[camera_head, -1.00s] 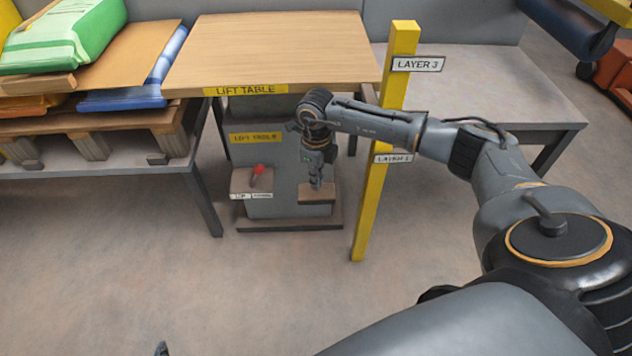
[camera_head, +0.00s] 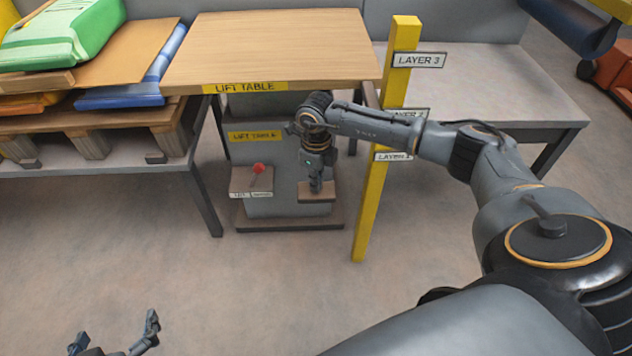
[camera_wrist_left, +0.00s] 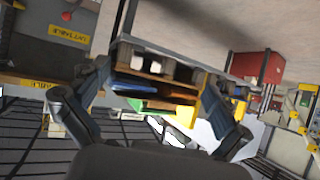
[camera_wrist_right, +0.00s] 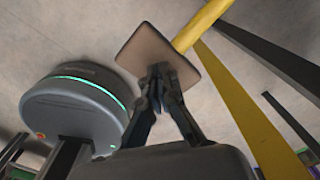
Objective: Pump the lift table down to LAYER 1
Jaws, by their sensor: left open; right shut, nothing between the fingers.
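The lift table (camera_head: 270,50) has a wooden top and a grey base with a yellow label. Its top stands between the LAYER 3 sign (camera_head: 418,60) and the LAYER 1 sign (camera_head: 393,156) in the picture; which mark it is level with I cannot tell. A brown pedal (camera_head: 317,197) juts from the base. My right gripper (camera_head: 316,188) is shut, pointing down with its tips at the pedal; the right wrist view shows the fingertips (camera_wrist_right: 158,72) over the pedal plate (camera_wrist_right: 150,48). A red-knobbed lever (camera_head: 258,169) stands left of it. My left gripper (camera_head: 115,344) is open and empty.
A yellow post (camera_head: 372,205) carries the layer signs, with LAYER 2 (camera_head: 422,113) partly behind my right arm. A pallet (camera_head: 90,145) with sacks stands on the left. A grey bench (camera_head: 490,95) is at right. The floor in front is clear.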

